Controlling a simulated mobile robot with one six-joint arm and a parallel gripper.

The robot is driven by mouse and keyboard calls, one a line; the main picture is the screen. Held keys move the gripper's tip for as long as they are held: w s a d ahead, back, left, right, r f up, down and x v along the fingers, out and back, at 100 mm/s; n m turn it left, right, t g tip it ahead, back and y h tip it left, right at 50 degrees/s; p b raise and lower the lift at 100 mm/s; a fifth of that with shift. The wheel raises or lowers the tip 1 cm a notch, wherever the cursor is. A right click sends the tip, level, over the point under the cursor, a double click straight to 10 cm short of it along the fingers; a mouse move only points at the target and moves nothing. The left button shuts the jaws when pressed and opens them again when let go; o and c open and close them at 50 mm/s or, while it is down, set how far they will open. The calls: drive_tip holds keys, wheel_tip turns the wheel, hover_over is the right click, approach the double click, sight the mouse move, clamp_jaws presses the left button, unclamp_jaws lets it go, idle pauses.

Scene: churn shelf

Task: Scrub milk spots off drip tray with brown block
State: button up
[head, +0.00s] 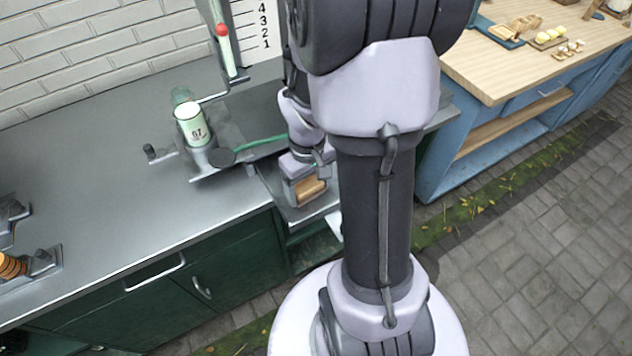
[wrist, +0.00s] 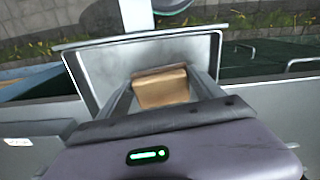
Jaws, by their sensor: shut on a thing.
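My gripper (wrist: 161,92) is shut on a brown block (wrist: 162,89), which sits between its two fingers. In the head view the brown block (head: 309,190) shows below my wrist, over the grey drip tray (head: 299,213). In the wrist view the drip tray (wrist: 90,66) is a grey plate with a raised rim, beneath and beyond the block. I cannot tell whether the block touches the tray. No milk spots can be made out; my gripper and arm hide part of the tray.
A glass jar (head: 193,124) marked 67 stands in a metal holder on the grey counter (head: 110,170), left of my arm. A green hose (head: 262,141) runs behind the tray. A wooden-topped blue table (head: 500,70) with food is at the right. The counter's left middle is clear.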

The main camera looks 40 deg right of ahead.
drive_tip(key=a, duration=0.2)
drive_tip(key=shift+w+a, duration=0.35)
drive_tip(key=shift+a, duration=0.05)
drive_tip(key=shift+r, duration=0.2)
drive_tip(key=shift+d, duration=0.2)
drive_tip(key=shift+s+d+r, duration=0.15)
drive_tip(key=shift+s+d, duration=0.05)
drive_tip(key=shift+d, duration=0.25)
drive_tip(key=shift+s+d+f+p, duration=0.1)
drive_tip(key=shift+s+d+p, duration=0.1)
drive_tip(key=shift+d, duration=0.75)
drive_tip(key=shift+s+d+f+p, duration=0.15)
drive_tip(key=shift+s+d, duration=0.1)
drive_tip(key=shift+d, duration=0.7)
drive_tip(key=shift+s+d+r+p, duration=0.1)
drive_tip(key=shift+s+d+p, duration=0.1)
drive_tip(key=shift+d, duration=0.75)
wheel_tip(320, 180, up, 6)
drive_tip(key=p, duration=0.5)
